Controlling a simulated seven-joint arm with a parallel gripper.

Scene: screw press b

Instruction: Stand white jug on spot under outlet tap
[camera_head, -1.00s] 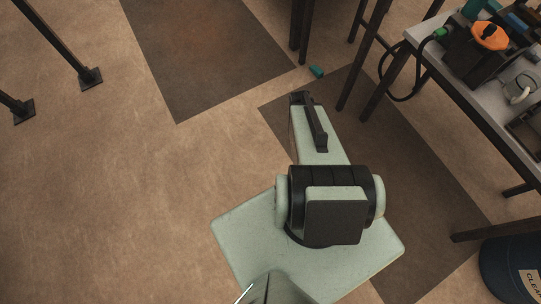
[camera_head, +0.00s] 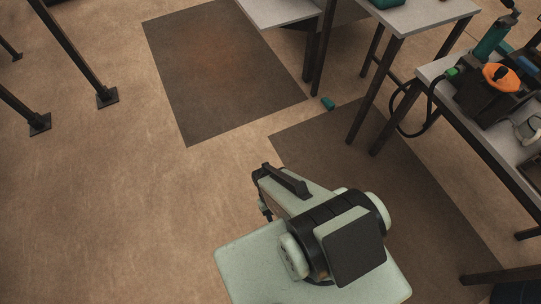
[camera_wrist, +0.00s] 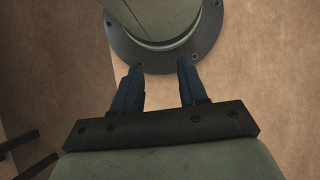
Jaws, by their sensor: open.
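My gripper (camera_wrist: 159,68) is open in the wrist view, with two dark blue fingers apart and nothing between them. It points at a round dark flange and a pale green part of my own body. A pale whitish vessel (camera_head: 526,129), likely the white jug, is at the right edge of the head view, on the right table, partly cut off by the frame. My gripper is far from it. I cannot make out the outlet tap or the spot under it.
Another table (camera_head: 423,14) stands behind. A small green object (camera_head: 327,103) lies on the floor. Open floor is at left.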

